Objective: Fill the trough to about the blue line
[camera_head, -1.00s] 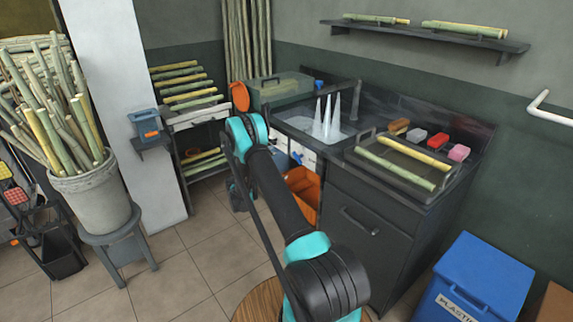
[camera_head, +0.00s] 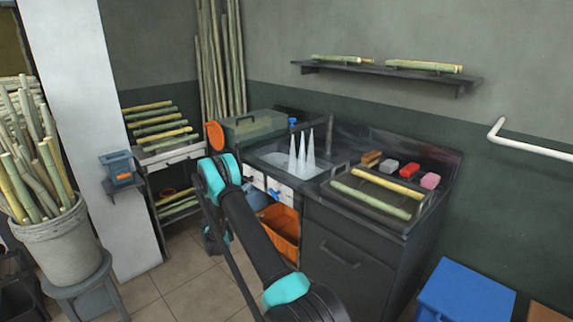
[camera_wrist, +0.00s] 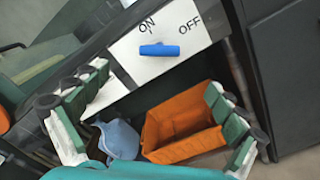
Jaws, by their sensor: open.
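The trough (camera_head: 318,176) is a basin set in the dark counter, with three pale cone-shaped streams (camera_head: 301,152) standing in it. I cannot make out a blue line or the level. A white panel (camera_wrist: 165,28) marked ON and OFF shows in the wrist view, with a blue lever (camera_wrist: 159,50) lying across it. I cannot tell which setting the lever is at. The panel is on the front below the basin in the head view (camera_head: 280,190). My gripper (camera_wrist: 158,88) is open and empty, its fingers spread below and either side of the lever.
An orange bin (camera_head: 281,228) stands under the counter. A tray (camera_head: 368,203) of cane and several sponges (camera_head: 411,171) are right of the basin. A blue bin (camera_head: 466,290) is at the lower right.

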